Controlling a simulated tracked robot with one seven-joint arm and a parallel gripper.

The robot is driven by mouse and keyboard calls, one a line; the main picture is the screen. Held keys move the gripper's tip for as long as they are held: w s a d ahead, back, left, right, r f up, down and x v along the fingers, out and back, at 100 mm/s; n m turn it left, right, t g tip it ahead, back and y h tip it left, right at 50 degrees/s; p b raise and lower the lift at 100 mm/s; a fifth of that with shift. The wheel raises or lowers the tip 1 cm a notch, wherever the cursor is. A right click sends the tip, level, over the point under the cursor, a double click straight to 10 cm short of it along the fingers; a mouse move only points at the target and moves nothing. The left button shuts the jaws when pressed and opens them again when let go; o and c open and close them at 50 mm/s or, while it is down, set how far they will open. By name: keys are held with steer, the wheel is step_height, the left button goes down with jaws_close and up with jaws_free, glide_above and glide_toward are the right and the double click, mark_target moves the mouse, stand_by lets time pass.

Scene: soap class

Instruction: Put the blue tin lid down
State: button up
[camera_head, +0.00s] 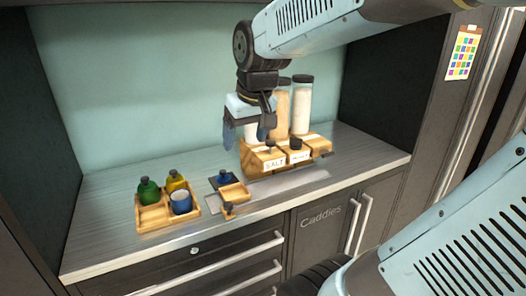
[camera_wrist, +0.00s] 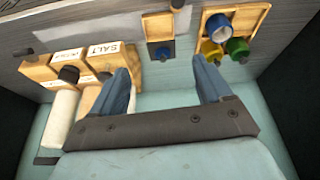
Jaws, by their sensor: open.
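A small blue lid with a dark knob (camera_head: 224,178) sits on a dark pad at the back of the small tray (camera_head: 236,193). It also shows in the wrist view (camera_wrist: 162,53). My gripper (camera_head: 245,141) is open and empty, raised above the counter to the right of the lid. In the wrist view its two blue fingers (camera_wrist: 160,72) are wide apart, with nothing between them. An open blue tin (camera_head: 181,202) with a pale inside stands in the wooden caddy (camera_head: 152,225) at the left; it also shows in the wrist view (camera_wrist: 217,28).
Green (camera_head: 148,191) and yellow (camera_head: 176,184) bottles stand in the caddy's back. A wooden rack (camera_head: 318,146) with labelled boxes, one reading SALT, and tall jars (camera_head: 302,104) stand right, partly behind my gripper. A dark knob (camera_head: 228,208) is at the small tray's front. The front-left counter is clear.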

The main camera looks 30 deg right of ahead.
steer(key=s+t, duration=0.1)
steer(key=s, duration=0.7)
steer(key=shift+s+m, duration=0.2)
steer(key=shift+m, duration=0.2)
